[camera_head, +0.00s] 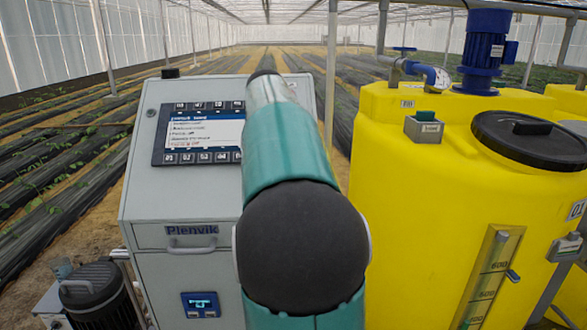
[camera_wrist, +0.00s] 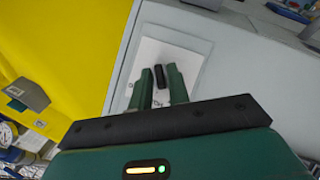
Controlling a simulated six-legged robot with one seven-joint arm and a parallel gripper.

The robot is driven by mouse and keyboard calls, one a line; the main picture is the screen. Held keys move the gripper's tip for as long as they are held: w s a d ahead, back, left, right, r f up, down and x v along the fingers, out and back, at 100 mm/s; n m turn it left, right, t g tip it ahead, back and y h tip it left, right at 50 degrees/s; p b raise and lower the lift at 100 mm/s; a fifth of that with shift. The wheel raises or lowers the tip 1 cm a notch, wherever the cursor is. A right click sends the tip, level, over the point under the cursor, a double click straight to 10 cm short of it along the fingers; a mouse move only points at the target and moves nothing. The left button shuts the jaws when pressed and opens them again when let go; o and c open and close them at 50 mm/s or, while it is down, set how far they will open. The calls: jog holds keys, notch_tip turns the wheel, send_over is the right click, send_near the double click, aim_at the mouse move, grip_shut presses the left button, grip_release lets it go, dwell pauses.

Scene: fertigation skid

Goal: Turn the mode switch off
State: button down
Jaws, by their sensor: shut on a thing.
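In the wrist view, the mode switch shows as a short black knob (camera_wrist: 160,77) on a white plate (camera_wrist: 190,58), which is fixed to a light grey cabinet face. My gripper (camera_wrist: 160,71) has its two green fingers on either side of the knob and is shut on it. The knob's far end shows between the fingertips. Small markings on the plate are partly covered by the fingers and too small to read. In the head view, my arm hides the switch and my gripper.
The grey control cabinet (camera_head: 180,270) has a display panel (camera_head: 200,134) and a drawer handle (camera_head: 191,247). A yellow tank (camera_head: 400,200) with a black lid (camera_head: 530,140) and a blue motor (camera_head: 486,50) stands close on its right. A dark canister (camera_head: 95,295) stands at lower left.

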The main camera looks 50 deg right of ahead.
jog(key=shift+a+n+g+h, duration=0.1)
jog(key=shift+n+g+h, duration=0.2)
jog(key=shift+n+h, duration=0.65)
jog(key=shift+n, duration=0.45)
jog(key=c, duration=1.5)
grip_release()
jog(key=shift+c, duration=0.2)
jog(key=v, duration=1.3)
jog(key=shift+r, duration=0.45)
